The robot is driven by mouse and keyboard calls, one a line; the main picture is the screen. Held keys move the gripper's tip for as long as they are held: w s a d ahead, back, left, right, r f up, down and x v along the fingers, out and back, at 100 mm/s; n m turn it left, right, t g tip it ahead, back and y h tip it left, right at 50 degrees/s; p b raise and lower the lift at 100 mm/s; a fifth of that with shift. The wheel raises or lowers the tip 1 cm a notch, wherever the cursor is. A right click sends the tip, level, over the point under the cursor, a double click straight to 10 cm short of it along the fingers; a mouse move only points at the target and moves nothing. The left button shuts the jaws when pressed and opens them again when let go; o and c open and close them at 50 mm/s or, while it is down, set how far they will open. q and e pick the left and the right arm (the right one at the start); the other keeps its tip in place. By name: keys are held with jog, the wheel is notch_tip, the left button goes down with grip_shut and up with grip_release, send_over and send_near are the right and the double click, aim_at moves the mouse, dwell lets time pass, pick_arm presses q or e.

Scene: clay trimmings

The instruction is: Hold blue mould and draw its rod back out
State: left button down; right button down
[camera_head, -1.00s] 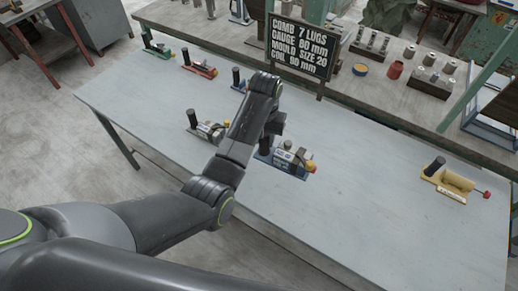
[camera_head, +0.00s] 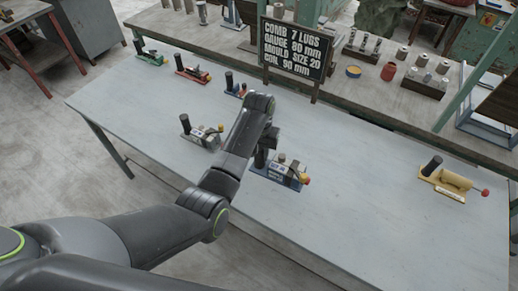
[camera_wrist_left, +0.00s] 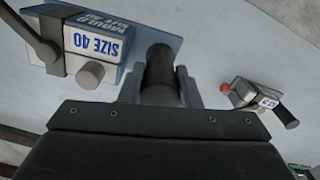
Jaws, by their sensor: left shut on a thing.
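The blue mould (camera_head: 276,176) stands on the table near its middle. It has a blue base, a grey block and a red-and-yellow knob at its right end. In the left wrist view the mould (camera_wrist_left: 140,48) shows a "SIZE 40" label and a dark lever. My left gripper (camera_head: 262,156) is at the mould's upright black handle. In the left wrist view its fingers (camera_wrist_left: 160,88) are on both sides of the black handle (camera_wrist_left: 160,70), shut on it. The lower handle and part of the rod are hidden. My right gripper is not in view.
A grey mould (camera_head: 203,135) stands close by on the left. Green (camera_head: 150,56), red (camera_head: 193,73) and another blue mould (camera_head: 236,90) stand farther back. A yellow mould (camera_head: 452,183) is at the right. A sign (camera_head: 293,48) stands behind. The table's front right is clear.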

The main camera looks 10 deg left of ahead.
aim_at(259, 168)
pick_arm(q)
jog(key=shift+w+f+b, duration=0.1)
jog(key=shift+f+b, duration=2.2)
jog(key=shift+f, duration=2.35)
jog(key=shift+f, duration=0.2)
jog(key=shift+s+f+b, duration=0.2)
jog(key=shift+f+b, duration=0.3)
jog(key=shift+f, duration=0.45)
jog(key=shift+p, duration=0.4)
jog(key=shift+s+f, duration=0.1)
jog(key=shift+f, duration=0.2)
